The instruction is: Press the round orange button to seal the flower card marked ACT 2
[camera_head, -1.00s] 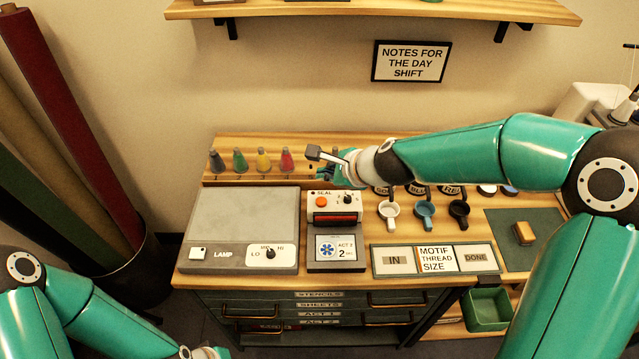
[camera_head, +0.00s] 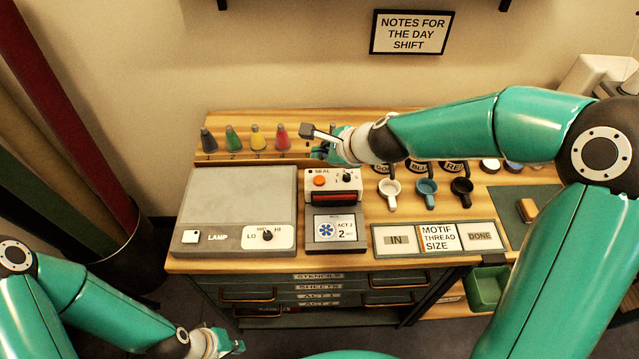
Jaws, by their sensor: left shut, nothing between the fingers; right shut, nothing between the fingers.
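The round orange button (camera_head: 320,181) sits on the white SEAL box (camera_head: 346,191), left of a small black knob. The flower card (camera_head: 326,230), with a blue flower and the words ACT 2, lies in the dark tray (camera_head: 322,247) at the front of that box. My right gripper (camera_head: 312,133) is above and behind the SEAL box, near the thread cones. It is shut and holds nothing, apart from the button. My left gripper (camera_head: 238,347) is low at the bottom edge, in front of the drawers, shut and empty.
The grey LAMP box (camera_head: 239,199) stands left of the SEAL box. Coloured cones (camera_head: 257,139) stand behind it. Small cups (camera_head: 427,190) hang to the right, above the IN and DONE board (camera_head: 438,239). A green bin (camera_head: 487,289) is at the lower right.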

